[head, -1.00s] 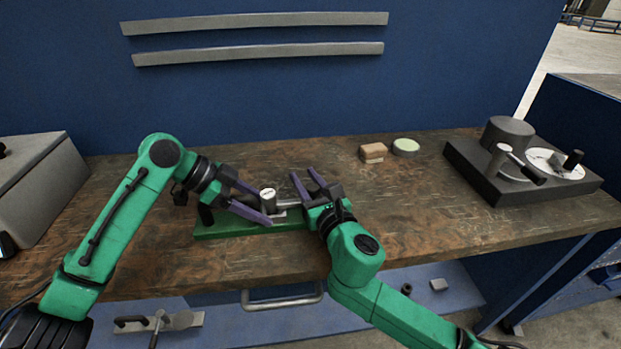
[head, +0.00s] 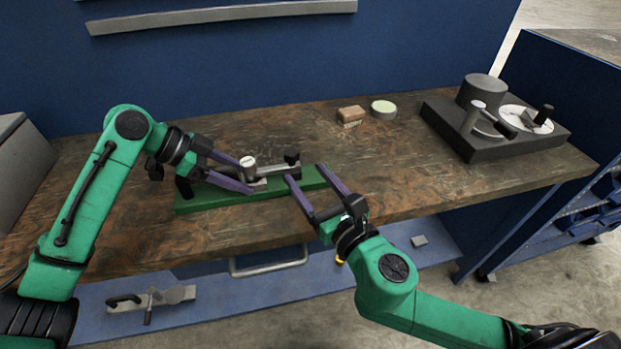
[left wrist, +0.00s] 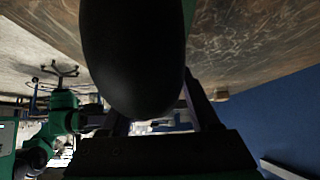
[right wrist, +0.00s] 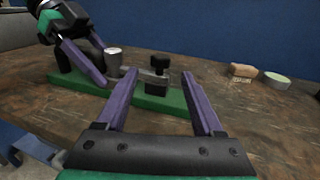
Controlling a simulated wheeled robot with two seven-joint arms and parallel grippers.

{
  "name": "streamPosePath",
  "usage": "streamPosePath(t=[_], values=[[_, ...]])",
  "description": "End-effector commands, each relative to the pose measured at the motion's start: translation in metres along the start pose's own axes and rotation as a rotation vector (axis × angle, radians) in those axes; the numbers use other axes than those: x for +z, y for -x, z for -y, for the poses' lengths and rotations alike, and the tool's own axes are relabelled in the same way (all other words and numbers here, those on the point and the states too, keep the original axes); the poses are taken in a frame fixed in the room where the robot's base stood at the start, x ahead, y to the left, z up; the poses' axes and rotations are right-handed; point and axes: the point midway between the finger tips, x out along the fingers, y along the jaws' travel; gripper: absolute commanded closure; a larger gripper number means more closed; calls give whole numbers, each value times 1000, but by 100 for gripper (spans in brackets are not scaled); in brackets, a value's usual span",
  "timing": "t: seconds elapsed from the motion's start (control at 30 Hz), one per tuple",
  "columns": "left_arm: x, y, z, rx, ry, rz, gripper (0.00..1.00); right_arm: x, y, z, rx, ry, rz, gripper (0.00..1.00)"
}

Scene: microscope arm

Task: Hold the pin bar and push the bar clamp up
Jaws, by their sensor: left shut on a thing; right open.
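On a green base (head: 205,200) stands a metal fixture: the pin bar (head: 262,172) with a silver-capped round post (head: 248,162), and the bar clamp with a black knob (head: 291,158) towards its right end. The right wrist view shows the post (right wrist: 113,60) and the clamp's black knob (right wrist: 160,66) clearly. My left gripper (head: 248,177) is shut on the pin bar near the post, its fingers on either side. In the left wrist view a large dark rounded shape hides the grip. My right gripper (head: 305,173) is open and empty, in front of the base's right end.
A small brown block (head: 351,113) and a pale green round pad (head: 384,107) lie farther back. A dark device with a cylinder and dial (head: 455,138) stands at the right. The worktable's front edge lies below my right gripper. The table's middle right is clear.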

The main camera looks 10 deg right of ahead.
Motion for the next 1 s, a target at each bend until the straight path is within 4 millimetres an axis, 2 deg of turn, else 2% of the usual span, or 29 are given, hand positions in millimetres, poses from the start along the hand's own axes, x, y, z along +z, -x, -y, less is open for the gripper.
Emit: streamPosePath(t=[0.37, 0.4, 0.47, 0.5, 0.83, 0.93, 1.0], values=[[-2, 1, 1, -3, -3, -4, 100, 1, 4, 0, 0, 0, 1, 31], [-2, 1, 1, -3, -3, -4, 30, 1, 4, 0, 0, 0, 1, 31], [-2, 1, 0, -3, -2, -4, 7, 1, 4, 0, 0, 0, 1, 31], [-2, 1, 0, -3, -2, -3, 3, 1, 4, 0, 0, 0, 1, 31], [-1, 4, 0, -2, -1, -1, 3, 0, 4, 0, 0, 0, 1, 31], [-1, 19, 1, -4, -1, -1, 3, 0, 4, 0, 0, 0, 1, 31], [-1, 36, 1, -5, -1, -1, 3, 0, 4, 0, 0, 0, 1, 31]])
